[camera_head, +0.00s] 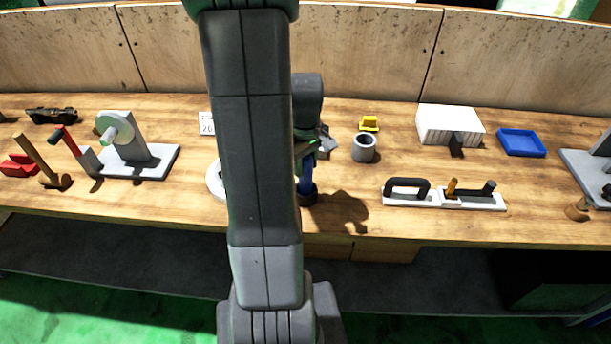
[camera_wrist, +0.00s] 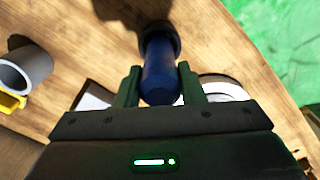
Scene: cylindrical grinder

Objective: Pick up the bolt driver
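The bolt driver has a blue handle and a black round head. In the head view the bolt driver (camera_head: 306,181) is upright, head down, at the front part of the wooden bench, partly hidden by my arm. In the wrist view its blue handle (camera_wrist: 160,76) lies between the two fingers of my gripper (camera_wrist: 159,82), with no clear gap on either side. My gripper appears shut on the handle. In the head view the fingers are mostly hidden. I cannot tell whether the head touches the bench.
A grey cup (camera_head: 364,149) and a small yellow object (camera_head: 369,123) stand to the right. A white tray with black-handled tools (camera_head: 444,199) lies right of the driver. A white box (camera_head: 449,126) and blue tray (camera_head: 521,143) are farther right. A clamp-like stand (camera_head: 130,146) is at left.

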